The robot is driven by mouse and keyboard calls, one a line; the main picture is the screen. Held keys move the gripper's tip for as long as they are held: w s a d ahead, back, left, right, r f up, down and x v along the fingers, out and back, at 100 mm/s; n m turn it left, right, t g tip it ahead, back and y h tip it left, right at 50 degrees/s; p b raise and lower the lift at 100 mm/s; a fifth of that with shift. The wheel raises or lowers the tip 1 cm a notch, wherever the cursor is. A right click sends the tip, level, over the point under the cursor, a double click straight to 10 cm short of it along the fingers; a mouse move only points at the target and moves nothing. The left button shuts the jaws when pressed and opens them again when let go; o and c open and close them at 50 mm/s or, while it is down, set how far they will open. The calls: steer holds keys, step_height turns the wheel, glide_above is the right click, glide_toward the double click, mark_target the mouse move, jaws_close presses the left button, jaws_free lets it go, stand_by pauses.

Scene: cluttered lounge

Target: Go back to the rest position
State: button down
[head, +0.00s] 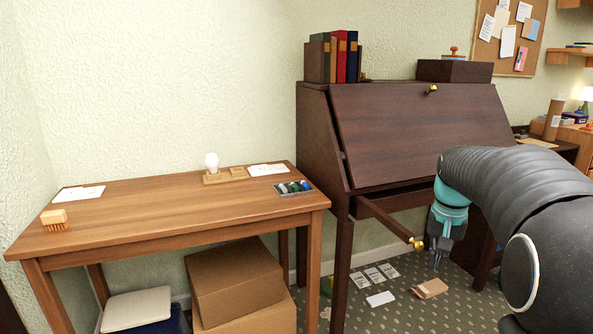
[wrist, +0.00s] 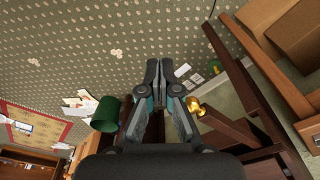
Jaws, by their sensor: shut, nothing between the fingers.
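My gripper (head: 438,262) hangs fingers down at the right of the head view, just right of a brass knob (head: 415,243). The knob is on the end of a dark wooden bar (head: 385,218) that sticks out from the dark slant-front desk (head: 420,135). The desk's slanted lid is up, with a brass knob (head: 432,90) near its top. In the wrist view my gripper (wrist: 159,70) has its fingers together with nothing between them. The bar's brass knob (wrist: 195,106) shows just right of the fingers, apart from them in the picture.
A wooden table (head: 150,218) stands left, with cardboard boxes (head: 235,280) below. Papers (head: 380,299) and a tan packet (head: 430,288) lie on the dotted carpet. A green bin (wrist: 105,114) is left of my fingers in the wrist view. Books (head: 341,58) stand on the desk.

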steer(key=s+a+f+n+t, duration=0.1)
steer(key=s+a+n+t, duration=0.1)
steer(key=s+a, duration=0.5)
steer(key=s+a+f+n+t, duration=0.1)
steer(key=s+a, duration=0.7)
steer(key=s, duration=0.9)
steer(key=shift+a+n+t, duration=0.2)
steer(key=shift+n+t, duration=0.6)
steer(key=shift+n, duration=0.4)
steer(key=shift+s, duration=0.1)
